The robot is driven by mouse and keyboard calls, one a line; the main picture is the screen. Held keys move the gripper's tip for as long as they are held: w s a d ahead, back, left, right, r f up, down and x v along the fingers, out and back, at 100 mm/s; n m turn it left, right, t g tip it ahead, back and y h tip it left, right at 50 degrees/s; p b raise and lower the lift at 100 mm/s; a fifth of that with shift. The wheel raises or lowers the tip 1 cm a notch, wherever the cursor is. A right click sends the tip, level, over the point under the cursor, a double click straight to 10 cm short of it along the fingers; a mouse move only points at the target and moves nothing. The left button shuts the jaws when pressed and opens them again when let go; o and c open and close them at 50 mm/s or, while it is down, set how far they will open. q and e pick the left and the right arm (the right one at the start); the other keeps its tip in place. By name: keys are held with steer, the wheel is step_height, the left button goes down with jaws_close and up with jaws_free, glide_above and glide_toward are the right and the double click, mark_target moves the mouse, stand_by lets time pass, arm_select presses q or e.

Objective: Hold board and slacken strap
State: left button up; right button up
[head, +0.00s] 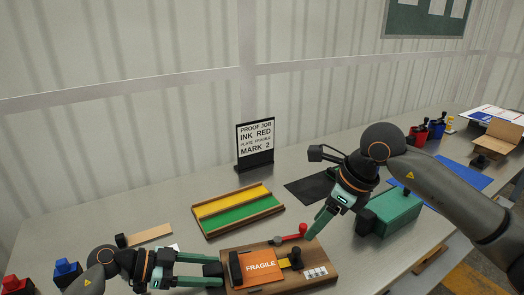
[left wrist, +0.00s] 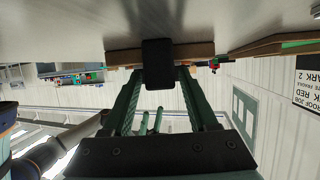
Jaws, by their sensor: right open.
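The brown board (head: 316,277) lies on the bench at the front and bears an orange plate marked FRAGILE (head: 261,281). A yellow strap end (head: 284,264) and a black knob (head: 295,257) sit at the plate's right. A red-handled lever (head: 290,237) lies at the board's back edge. My left gripper (head: 214,270) is at the board's left end; the left wrist view shows its fingers on both sides of a black block (left wrist: 158,64) at the board's edge (left wrist: 120,57). My right gripper (head: 309,236) is open, its fingertips close to the red handle; contact cannot be told.
A tray with yellow and green strips (head: 236,227) lies behind the board. A sign (head: 255,146) stands at the back. A green box (head: 391,211) is on the right, near my right arm. A blue stamp (head: 67,271) and a red one (head: 16,285) stand at far left.

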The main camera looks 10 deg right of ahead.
arm_select(q)
steer(key=shift+o, duration=1)
steer(key=shift+a, duration=0.1)
